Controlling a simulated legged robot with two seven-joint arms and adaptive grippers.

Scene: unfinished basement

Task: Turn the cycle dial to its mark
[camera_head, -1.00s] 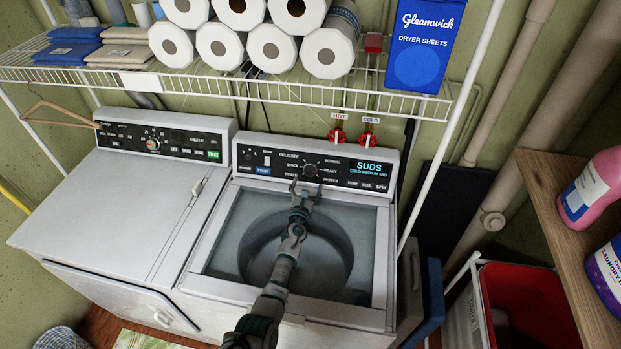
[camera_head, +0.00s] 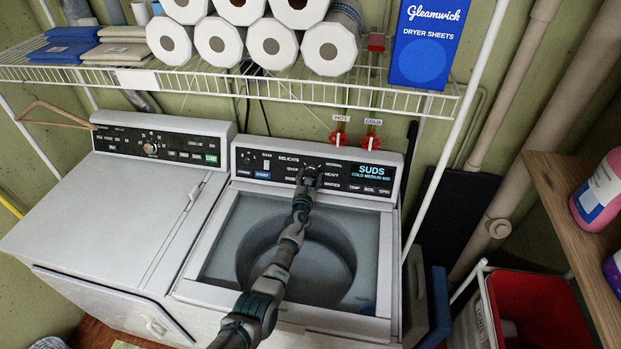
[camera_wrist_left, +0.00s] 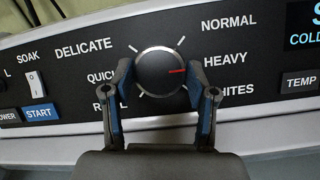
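The cycle dial (camera_head: 311,164) is a round dark knob with a bright rim on the washer's black control panel. In the left wrist view the dial (camera_wrist_left: 160,74) has a red pointer line aimed right, near the word HEAVY. White tick marks and cycle names ring it. My left gripper (camera_head: 309,174) is at the dial, and its arm reaches over the open washer tub. In the left wrist view the gripper's two fingers (camera_wrist_left: 160,70) sit against the left and right sides of the dial. They hide parts of the lower labels. My right gripper is not in view.
The washer (camera_head: 384,270) is open, with an empty tub below my arm. A dryer (camera_head: 100,215) stands left. A wire shelf (camera_head: 300,91) with paper rolls and a dryer-sheets box (camera_head: 426,45) hangs above. Red valves (camera_head: 338,138) are behind the panel. A wooden shelf (camera_head: 570,215) is right.

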